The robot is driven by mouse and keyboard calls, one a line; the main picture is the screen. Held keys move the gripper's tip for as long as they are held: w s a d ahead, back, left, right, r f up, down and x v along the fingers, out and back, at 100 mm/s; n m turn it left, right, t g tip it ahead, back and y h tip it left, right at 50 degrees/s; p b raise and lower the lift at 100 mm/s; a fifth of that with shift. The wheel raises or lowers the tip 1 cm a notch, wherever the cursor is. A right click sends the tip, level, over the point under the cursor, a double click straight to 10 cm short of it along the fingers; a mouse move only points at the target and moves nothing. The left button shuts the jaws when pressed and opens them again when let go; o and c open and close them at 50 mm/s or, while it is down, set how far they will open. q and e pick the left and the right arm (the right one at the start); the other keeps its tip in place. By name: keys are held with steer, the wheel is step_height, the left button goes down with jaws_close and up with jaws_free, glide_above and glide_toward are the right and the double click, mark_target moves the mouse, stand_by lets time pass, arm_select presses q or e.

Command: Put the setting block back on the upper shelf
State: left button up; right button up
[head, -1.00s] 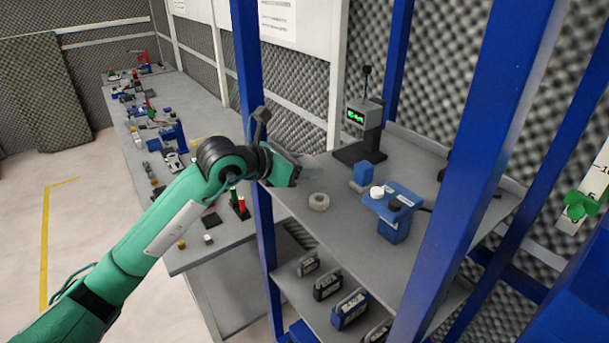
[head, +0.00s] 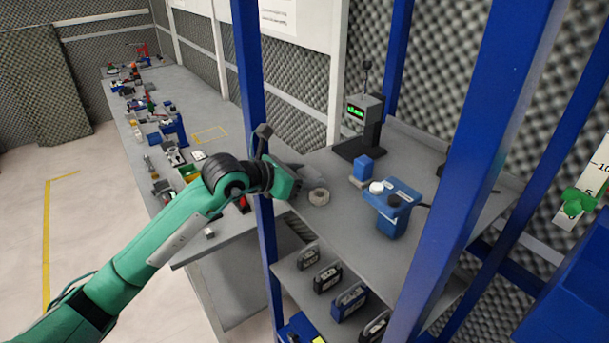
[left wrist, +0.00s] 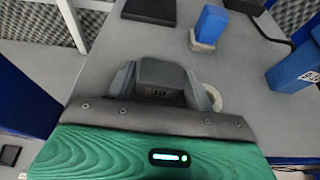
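My left gripper (head: 296,176) is over the left end of the grey upper shelf (head: 340,225), close to the pale ring. In the left wrist view its grey fingers (left wrist: 163,88) are on both sides of a dark grey block (left wrist: 160,72) with small marking on its face, which I take as the setting block. The fingers appear shut on it. In the head view the block is hard to make out behind the gripper. I cannot tell whether its underside touches the shelf. My right gripper is not in view.
On the shelf are a pale ring (head: 319,196), a blue block on a pale base (head: 363,166), a blue button box (head: 393,210) and a gauge with a green display (head: 360,125). Blue posts (head: 255,130) frame the shelf. Bare shelf lies between the ring and button box.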

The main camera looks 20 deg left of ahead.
arm_select(q)
steer(key=shift+s+r, duration=0.1)
steer(key=shift+r, duration=0.05)
steer(key=b+v, duration=0.4)
steer(key=v, duration=0.8)
steer(key=shift+b, duration=0.3)
steer(key=shift+d+r, duration=0.1)
